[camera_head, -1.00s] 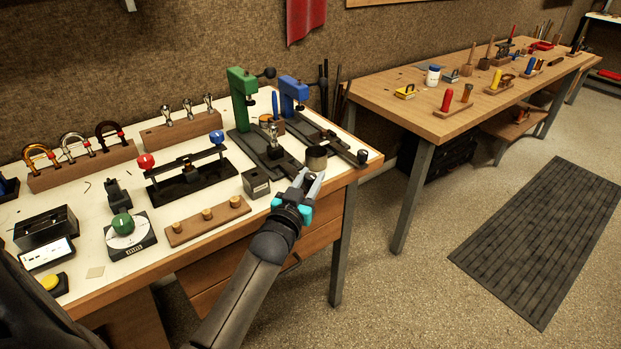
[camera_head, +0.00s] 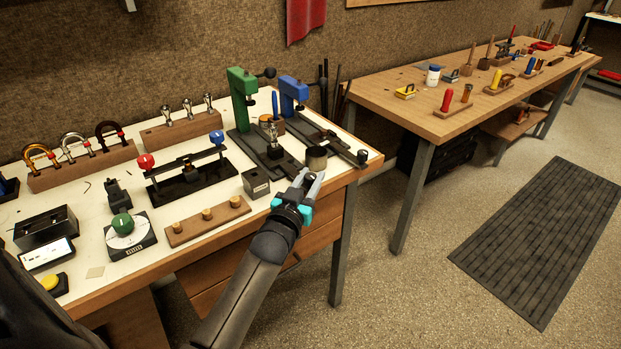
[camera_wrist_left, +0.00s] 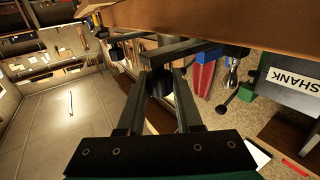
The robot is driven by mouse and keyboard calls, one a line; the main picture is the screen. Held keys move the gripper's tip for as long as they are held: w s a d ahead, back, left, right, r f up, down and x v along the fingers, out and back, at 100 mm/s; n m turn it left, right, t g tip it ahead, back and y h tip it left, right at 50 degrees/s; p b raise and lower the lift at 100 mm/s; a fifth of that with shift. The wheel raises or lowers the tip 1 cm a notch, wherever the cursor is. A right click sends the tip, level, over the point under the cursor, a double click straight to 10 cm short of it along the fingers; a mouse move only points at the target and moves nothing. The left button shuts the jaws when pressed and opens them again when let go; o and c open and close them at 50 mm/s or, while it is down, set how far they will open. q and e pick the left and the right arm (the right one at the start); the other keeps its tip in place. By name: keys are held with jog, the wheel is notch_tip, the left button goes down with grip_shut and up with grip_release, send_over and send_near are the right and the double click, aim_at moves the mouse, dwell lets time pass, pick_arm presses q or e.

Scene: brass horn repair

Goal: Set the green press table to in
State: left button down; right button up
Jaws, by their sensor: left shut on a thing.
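The green press (camera_head: 241,98) stands at the back right of the near bench. Its dark table slide (camera_head: 262,150) runs forward toward the bench's front edge, with a small metal piece (camera_head: 271,135) standing on it. My left gripper (camera_head: 311,183) is at the front end of this slide, just past the bench edge. Its fingers are shut on a dark round knob, which shows between them in the left wrist view (camera_wrist_left: 158,82). The fingers partly hide the knob in the head view. My right gripper is not in view.
A blue press (camera_head: 293,92) with its own black knob (camera_head: 362,157) stands close to the right. Open floor is in front of the bench.

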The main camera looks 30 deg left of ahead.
pick_arm(q)
jog(key=a, duration=0.1)
jog(key=w+a, duration=0.1)
jog(key=a, duration=0.2)
jog(key=shift+w+f, duration=0.1)
jog(key=shift+w, duration=0.25)
jog(key=shift+d, duration=0.1)
jog(key=c, duration=0.6)
grip_release()
jog(key=shift+s, duration=0.1)
jog(key=s+d+p, duration=0.1)
jog(key=s, duration=0.4)
jog(key=s+d, duration=0.1)
jog(key=s, duration=0.4)
jog(key=s+d+p, duration=0.1)
jog(key=s, duration=0.4)
jog(key=shift+p, duration=0.3)
